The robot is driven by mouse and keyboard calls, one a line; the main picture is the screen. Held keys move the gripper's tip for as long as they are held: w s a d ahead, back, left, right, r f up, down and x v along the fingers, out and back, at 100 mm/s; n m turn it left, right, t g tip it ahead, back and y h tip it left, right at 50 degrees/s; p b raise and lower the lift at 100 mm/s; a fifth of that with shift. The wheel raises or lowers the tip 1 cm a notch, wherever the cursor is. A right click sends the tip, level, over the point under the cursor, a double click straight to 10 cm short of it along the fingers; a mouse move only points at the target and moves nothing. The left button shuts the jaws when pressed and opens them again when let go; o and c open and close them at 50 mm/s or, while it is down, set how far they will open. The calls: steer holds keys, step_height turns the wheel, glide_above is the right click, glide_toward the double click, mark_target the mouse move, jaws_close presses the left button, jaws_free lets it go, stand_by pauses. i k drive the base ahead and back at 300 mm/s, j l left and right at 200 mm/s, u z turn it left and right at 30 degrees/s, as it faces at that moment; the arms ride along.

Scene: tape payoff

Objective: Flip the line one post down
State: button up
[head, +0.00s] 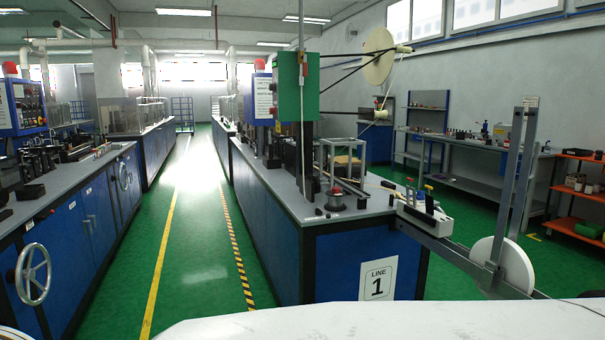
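The Line 1 bench (340,250) has a blue front and a grey top, with a white "LINE 1" sign (378,279) on its near end. A cream reel (378,57) sits high on a green-faced unit (297,86), with dark bars reaching to it. A white disc-like reel (503,266) hangs low at the right, by a grey upright post (519,165) on a rail (455,250). A small white device (425,218) with red and blue parts sits at the bench's near right corner. I cannot make out a tape path. My gripper is not in view.
A green floor aisle (200,240) with yellow lines runs between this bench and blue cabinets (85,215) with a handwheel (33,274) at left. A grey workbench (480,160) and an orange shelf cart (578,195) stand at right. The rail juts out past the bench.

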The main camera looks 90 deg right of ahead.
mark_target(519, 115)
steer(key=k+l+z, duration=0.1)
steer(key=k+z, duration=0.3)
steer(key=k+l+z, duration=0.2)
steer(key=z, duration=0.25)
steer(key=k+l+z, duration=0.55)
steer(key=l, duration=0.15)
steer(key=k+l+z, duration=0.2)
steer(key=l, duration=0.35)
steer(key=k+l+z, duration=0.1)
steer(key=l, duration=0.2)
steer(key=k+l, duration=0.15)
steer(key=l, duration=0.2)
steer(key=k+l, duration=0.15)
steer(key=l, duration=0.25)
steer(key=k+l, duration=0.15)
steer(key=l, duration=0.2)
steer(key=k+l, duration=0.15)
steer(key=l, duration=0.25)
steer(key=k+l, duration=0.15)
steer(key=l, duration=0.2)
steer(key=i+l, duration=0.15)
steer(key=l, duration=0.25)
steer(key=i+l, duration=0.15)
steer(key=l, duration=0.25)
steer(key=i+l+u, duration=0.1)
steer(key=l, duration=0.3)
steer(key=i+l, duration=0.2)
steer(key=l, duration=0.2)
